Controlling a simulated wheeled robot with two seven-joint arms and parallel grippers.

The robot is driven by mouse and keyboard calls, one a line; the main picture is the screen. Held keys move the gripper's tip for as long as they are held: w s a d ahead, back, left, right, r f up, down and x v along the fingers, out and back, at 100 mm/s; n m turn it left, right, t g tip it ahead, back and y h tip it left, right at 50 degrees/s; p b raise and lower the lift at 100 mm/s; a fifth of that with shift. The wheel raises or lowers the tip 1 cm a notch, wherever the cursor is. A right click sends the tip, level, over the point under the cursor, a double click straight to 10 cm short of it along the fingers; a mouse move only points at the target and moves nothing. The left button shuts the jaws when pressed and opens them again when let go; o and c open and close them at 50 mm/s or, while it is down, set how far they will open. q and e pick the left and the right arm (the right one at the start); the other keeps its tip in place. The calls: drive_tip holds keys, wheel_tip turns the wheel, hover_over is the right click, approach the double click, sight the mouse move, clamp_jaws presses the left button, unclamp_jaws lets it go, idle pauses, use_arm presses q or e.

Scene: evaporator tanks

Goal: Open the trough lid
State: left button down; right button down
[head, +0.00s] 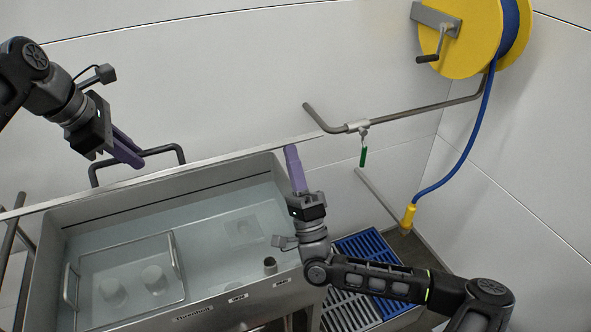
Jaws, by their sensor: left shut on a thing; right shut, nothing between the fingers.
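The steel trough (216,303) stands at lower left with its inside in plain view. Its lid (225,160) shows only as a thin, nearly edge-on strip along the trough's back, so its exact tilt is hard to tell. A black bar handle (166,150) sticks up beyond that strip. My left gripper (132,156), with purple fingers, is shut on the handle near its middle. My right gripper (291,149) is shut and empty, pointing up near the trough's back right corner. Whether it touches the lid strip I cannot tell.
A wire-handled insert (130,257) with round cups sits inside the trough. A blue grate (368,246) lies on the floor to the right. A wall pipe (400,115) with a green-handled valve and a yellow hose reel (460,35) with blue hose are at upper right.

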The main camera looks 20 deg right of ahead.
use_arm(q)
drive_tip(key=c, duration=1.5)
unclamp_jaws()
drive_tip(key=shift+s+d+f+g, duration=0.1)
drive_tip(key=shift+s+f+g, duration=0.2)
drive_tip(key=shift+s+f, duration=0.35)
drive_tip(key=shift+o, duration=0.2)
drive_tip(key=shift+w+r, duration=0.1)
drive_tip(key=shift+r, duration=0.3)
drive_tip(key=a+r, duration=0.2)
drive_tip(key=r, duration=0.1)
drive_tip(key=shift+s+a, duration=0.2)
drive_tip(key=s+a, duration=0.5)
drive_tip(key=a, duration=0.4)
drive_tip(key=shift+s+a, duration=0.15)
drive_tip(key=shift+a, duration=0.15)
use_arm(e)
drive_tip(key=shift+w+a, duration=0.1)
drive_tip(key=shift+w, duration=0.25)
use_arm(q)
drive_tip(key=shift+f, duration=0.1)
